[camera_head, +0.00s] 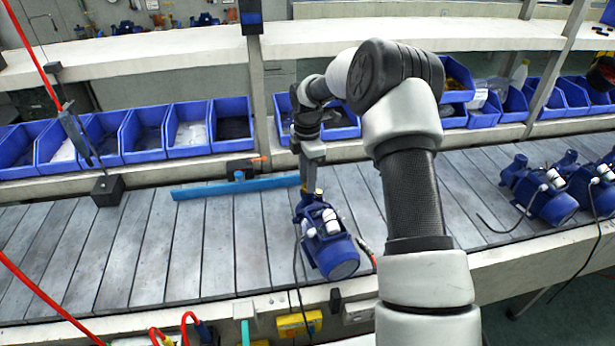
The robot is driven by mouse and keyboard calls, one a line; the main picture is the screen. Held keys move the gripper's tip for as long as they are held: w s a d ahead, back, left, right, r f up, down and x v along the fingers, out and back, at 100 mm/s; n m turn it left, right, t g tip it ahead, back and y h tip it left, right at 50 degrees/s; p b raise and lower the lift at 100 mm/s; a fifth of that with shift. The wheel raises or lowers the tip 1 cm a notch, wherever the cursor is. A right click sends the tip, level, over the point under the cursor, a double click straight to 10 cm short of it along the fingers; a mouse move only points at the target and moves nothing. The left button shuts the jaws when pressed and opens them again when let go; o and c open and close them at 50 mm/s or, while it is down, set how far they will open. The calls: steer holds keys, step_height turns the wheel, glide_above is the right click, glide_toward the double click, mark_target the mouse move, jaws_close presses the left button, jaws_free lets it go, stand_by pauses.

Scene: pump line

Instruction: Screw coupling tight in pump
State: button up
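A blue pump (334,257) with white fittings on its side stands on the grey slatted conveyor, in the middle of the head view. A dark cable hangs from its left side. My gripper (308,182) points down at the top rear end of this pump, at the pump's blue flange. A small brass-coloured spot (319,191) shows right beside the fingertips; it may be the coupling, but it is too small to be sure. The fingers are small and seen edge-on, so I cannot tell whether they are shut on it.
Several more blue pumps (545,195) stand on the conveyor (230,250) at the right. A blue bar (235,187) lies along its back edge. Blue bins (145,133) line the shelf behind. The conveyor's left part is clear.

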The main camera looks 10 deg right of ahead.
steer(key=shift+r+n+p, duration=0.1)
steer(key=shift+n+p, duration=0.3)
steer(key=shift+n, duration=1.2)
steer(key=shift+n+p, duration=0.45)
steer(key=shift+n, duration=1.35)
jaws_close()
